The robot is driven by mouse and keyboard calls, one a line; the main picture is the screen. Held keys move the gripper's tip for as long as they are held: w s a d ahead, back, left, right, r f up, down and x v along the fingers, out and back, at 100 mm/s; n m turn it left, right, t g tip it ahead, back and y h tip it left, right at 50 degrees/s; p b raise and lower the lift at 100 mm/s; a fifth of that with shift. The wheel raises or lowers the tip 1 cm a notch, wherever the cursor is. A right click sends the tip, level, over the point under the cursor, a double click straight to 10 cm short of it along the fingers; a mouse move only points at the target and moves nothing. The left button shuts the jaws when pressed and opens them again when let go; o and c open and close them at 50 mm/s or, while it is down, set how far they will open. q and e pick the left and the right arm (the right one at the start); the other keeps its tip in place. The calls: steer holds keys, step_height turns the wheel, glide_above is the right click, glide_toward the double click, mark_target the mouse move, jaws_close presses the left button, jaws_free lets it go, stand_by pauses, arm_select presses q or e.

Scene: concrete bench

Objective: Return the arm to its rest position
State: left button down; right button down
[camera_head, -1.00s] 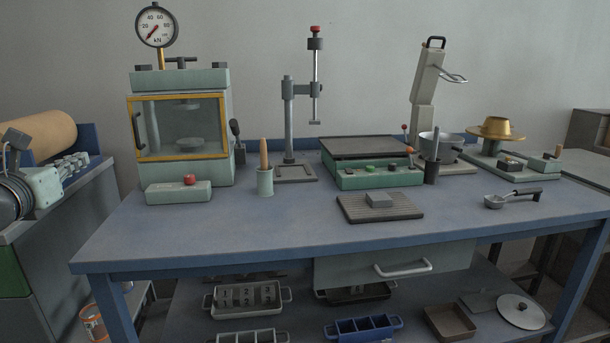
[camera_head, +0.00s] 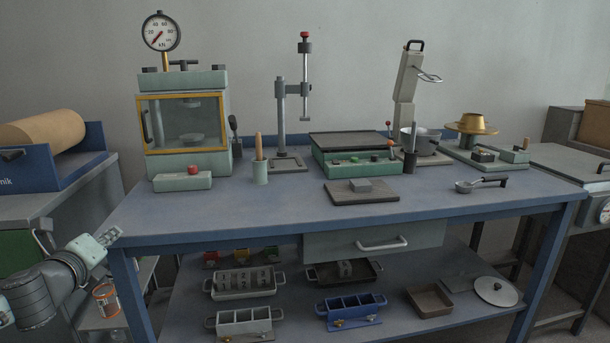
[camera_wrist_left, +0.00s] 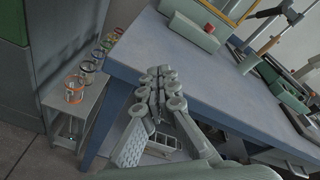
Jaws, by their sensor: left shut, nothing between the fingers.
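My left gripper (camera_head: 110,237) is low at the left in the head view, beside the left front corner of the blue bench (camera_head: 240,215). Its fingers are shut with nothing between them. In the left wrist view the gripper (camera_wrist_left: 158,72) shows its closed fingers in front of the bench's edge, apart from the objects on top. My right gripper is not in view.
A press with a gauge (camera_head: 188,125) stands at the bench's back left. A stone block on a ribbed board (camera_head: 361,190) lies near the front. Trays (camera_head: 245,283) fill the lower shelf. Jars (camera_wrist_left: 75,88) stand on a small side shelf. The bench's front left top is clear.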

arm_select(q)
steer(key=s+d+f+n+g, duration=0.2)
steer(key=s+f+n, duration=0.15)
steer(key=f, duration=0.45)
steer(key=s+d+f+n+g, duration=0.2)
steer(key=s+f+n, duration=0.1)
steer(key=f+n, duration=0.3)
steer(key=s+d+f+n+g, duration=0.2)
steer(key=s+f+n, duration=0.1)
steer(key=f, duration=0.6)
steer(key=s+d+f+n+g+h, duration=0.1)
steer(key=s+d+f+n+g, duration=0.2)
steer(key=s+f, duration=0.5)
steer(key=s+d+f+n+g+p, duration=0.1)
steer(key=s+d+f+n+g, duration=0.2)
steer(key=s, duration=1)
step_height(320, 180, down, 5)
steer(key=d+n, duration=0.3)
steer(key=n, duration=0.2)
steer(key=shift+h, duration=0.4)
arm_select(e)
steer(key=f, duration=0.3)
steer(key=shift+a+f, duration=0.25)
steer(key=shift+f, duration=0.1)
arm_select(q)
steer(key=shift+r, duration=0.1)
